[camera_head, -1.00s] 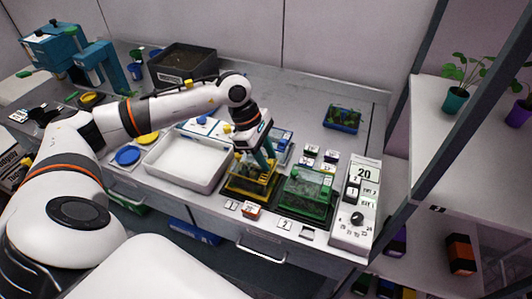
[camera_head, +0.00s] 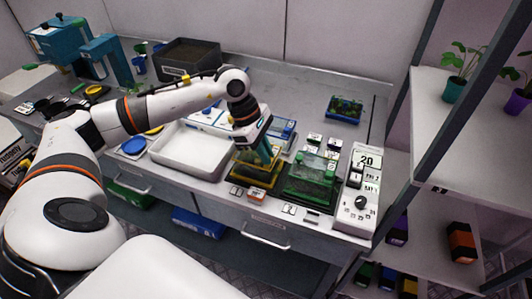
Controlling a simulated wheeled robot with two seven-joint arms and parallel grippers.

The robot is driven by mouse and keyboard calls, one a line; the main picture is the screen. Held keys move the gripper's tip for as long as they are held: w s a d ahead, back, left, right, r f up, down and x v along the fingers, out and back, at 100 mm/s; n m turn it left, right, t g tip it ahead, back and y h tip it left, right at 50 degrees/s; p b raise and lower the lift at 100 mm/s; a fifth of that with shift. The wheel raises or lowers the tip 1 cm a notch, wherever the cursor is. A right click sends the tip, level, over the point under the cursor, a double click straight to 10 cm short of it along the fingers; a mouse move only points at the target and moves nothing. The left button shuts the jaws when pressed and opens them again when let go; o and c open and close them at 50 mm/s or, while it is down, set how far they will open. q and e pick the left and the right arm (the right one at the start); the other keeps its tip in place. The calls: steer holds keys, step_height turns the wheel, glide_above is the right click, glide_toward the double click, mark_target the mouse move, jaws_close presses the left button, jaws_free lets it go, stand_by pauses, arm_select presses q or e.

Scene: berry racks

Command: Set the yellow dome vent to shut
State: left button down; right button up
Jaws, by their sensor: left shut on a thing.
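The yellow dome (camera_head: 249,175) is a clear cover on a yellow-rimmed tray near the front edge of the bench. My left gripper (camera_head: 259,154) reaches down from above onto the top of this dome. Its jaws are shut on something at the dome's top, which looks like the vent. The fingers hide the vent, so its setting cannot be told. My right gripper is not in view.
A green dome (camera_head: 311,178) stands just right of the yellow one. A white control box (camera_head: 354,200) with a dial is further right. A white tray (camera_head: 187,164) lies to the left. A blue tray (camera_head: 344,109) of seedlings sits behind.

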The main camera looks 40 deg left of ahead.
arm_select(q)
steer(key=shift+s+d+r, duration=0.1)
steer(key=shift+s+r, duration=0.05)
steer(key=shift+s, duration=0.3)
steer(key=c, duration=1.4)
jaws_free()
steer(key=shift+w+a+f, duration=0.2)
steer(key=shift+w+f, duration=0.15)
steer(key=shift+w, duration=0.35)
steer(key=shift+c, duration=0.2)
steer(key=shift+s+r, duration=0.1)
steer(key=shift+s, duration=0.05)
steer(key=shift+s+d+r, duration=0.1)
steer(key=shift+s, duration=0.05)
steer(key=shift+r, duration=0.15)
steer(key=b+v, duration=0.2)
steer(key=v, duration=0.9)
steer(key=shift+a+r, duration=0.3)
steer(key=shift+r, duration=0.05)
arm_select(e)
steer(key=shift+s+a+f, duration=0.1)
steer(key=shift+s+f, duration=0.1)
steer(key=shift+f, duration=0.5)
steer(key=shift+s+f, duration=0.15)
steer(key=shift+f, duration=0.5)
arm_select(q)
steer(key=shift+o, duration=0.2)
steer(key=shift+d+f, duration=0.1)
